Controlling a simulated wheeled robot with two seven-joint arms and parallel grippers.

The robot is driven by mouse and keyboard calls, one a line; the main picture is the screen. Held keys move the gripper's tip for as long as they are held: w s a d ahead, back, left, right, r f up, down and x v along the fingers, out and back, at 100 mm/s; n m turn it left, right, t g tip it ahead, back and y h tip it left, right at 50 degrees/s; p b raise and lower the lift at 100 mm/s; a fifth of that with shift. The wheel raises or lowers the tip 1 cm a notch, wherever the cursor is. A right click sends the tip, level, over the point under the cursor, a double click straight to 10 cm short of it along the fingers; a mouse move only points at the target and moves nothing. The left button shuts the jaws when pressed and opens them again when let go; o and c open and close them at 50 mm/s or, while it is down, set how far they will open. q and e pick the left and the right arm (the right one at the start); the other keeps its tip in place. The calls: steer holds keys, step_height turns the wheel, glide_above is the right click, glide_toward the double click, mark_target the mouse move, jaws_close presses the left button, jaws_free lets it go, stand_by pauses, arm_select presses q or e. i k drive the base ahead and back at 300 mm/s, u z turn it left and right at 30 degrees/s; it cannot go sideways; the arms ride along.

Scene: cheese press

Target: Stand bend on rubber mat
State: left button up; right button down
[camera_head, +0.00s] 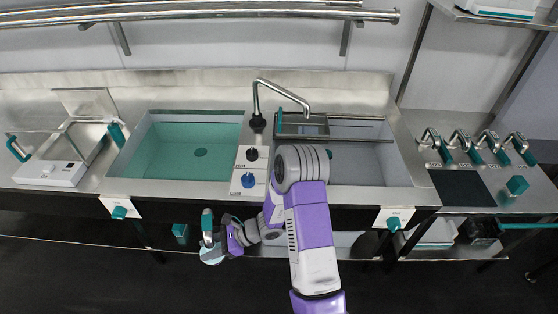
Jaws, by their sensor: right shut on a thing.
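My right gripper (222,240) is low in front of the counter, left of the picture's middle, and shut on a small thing. This thing (207,222) has a teal upper end and a pale, silvery lower part, and looks like the bend. Its exact shape is partly hidden by the gripper. It is held off to the left, well apart from the mat. The rubber mat (460,188) looks like the flat dark rectangle on the right-hand counter, with nothing on it. My left gripper is not in view.
Several silver taps with teal handles (477,146) stand behind the mat, and a teal block (517,185) sits to its right. A teal-tinted basin (185,150) is at left, a steel sink (365,165) at centre with a tall faucet (275,88). A white scale (50,173) stands far left.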

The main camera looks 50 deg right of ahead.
mark_target(463, 179)
steer(key=z, duration=0.55)
steer(key=k, duration=0.75)
steer(key=z, duration=1)
steer(key=k, duration=0.55)
steer(key=z, duration=1.15)
steer(key=i, duration=0.95)
steer(key=u, duration=0.55)
steer(key=i, duration=1.25)
steer(key=u, duration=0.35)
